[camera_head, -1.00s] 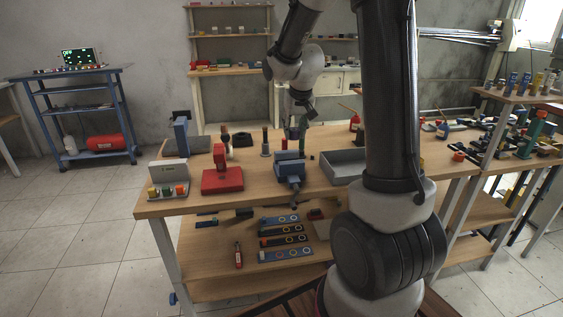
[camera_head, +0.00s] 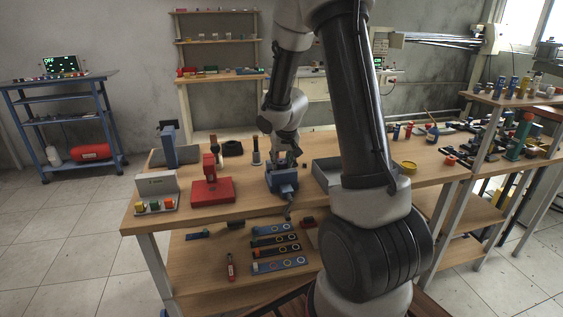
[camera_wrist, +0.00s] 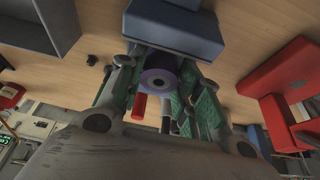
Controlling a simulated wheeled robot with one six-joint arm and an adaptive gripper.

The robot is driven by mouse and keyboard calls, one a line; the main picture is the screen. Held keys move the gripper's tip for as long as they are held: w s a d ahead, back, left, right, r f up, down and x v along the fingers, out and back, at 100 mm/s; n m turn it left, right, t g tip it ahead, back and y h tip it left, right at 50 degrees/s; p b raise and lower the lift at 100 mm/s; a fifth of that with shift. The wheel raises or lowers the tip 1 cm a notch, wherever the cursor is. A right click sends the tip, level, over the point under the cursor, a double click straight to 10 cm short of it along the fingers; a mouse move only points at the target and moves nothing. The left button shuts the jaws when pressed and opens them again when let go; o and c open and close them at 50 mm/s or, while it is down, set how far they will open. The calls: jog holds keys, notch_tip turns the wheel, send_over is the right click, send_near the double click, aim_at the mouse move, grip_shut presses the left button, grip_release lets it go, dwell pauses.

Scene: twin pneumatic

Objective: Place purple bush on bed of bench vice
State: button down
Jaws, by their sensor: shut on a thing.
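The purple bush (camera_wrist: 153,76) is a short ring with a dark hole, seen end-on in the wrist view. My gripper (camera_wrist: 165,84) is shut on it, with a green-padded finger on each side. The blue bench vice (camera_head: 282,182) stands near the front edge of the table. Its blue body also shows in the wrist view (camera_wrist: 176,24), just beyond the bush. In the head view my gripper (camera_head: 285,158) is low over the vice, and the bush is too small or hidden to make out there. I cannot tell whether the bush touches the vice.
A red press (camera_head: 212,191) stands left of the vice, and a grey tray (camera_head: 322,181) stands close on its right. A box with coloured buttons (camera_head: 155,207) sits at the table's left end. A red cylinder (camera_wrist: 139,107) shows beyond my fingers in the wrist view.

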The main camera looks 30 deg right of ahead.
jog(key=c, duration=1)
grip_release()
jog(key=shift+r, duration=0.15)
jog(key=v, duration=1.1)
jog(key=s+a+r+n, duration=0.1)
jog(key=s+a+r, duration=0.1)
jog(key=s, duration=0.6)
jog(key=s+a+r+n, duration=0.1)
jog(key=s+r, duration=0.3)
jog(key=s, duration=0.5)
jog(key=s+a+r+n+y, duration=0.1)
jog(key=s+a+r, duration=0.2)
jog(key=s, duration=0.6)
jog(key=shift+s+r, duration=0.2)
jog(key=shift+r, duration=0.3)
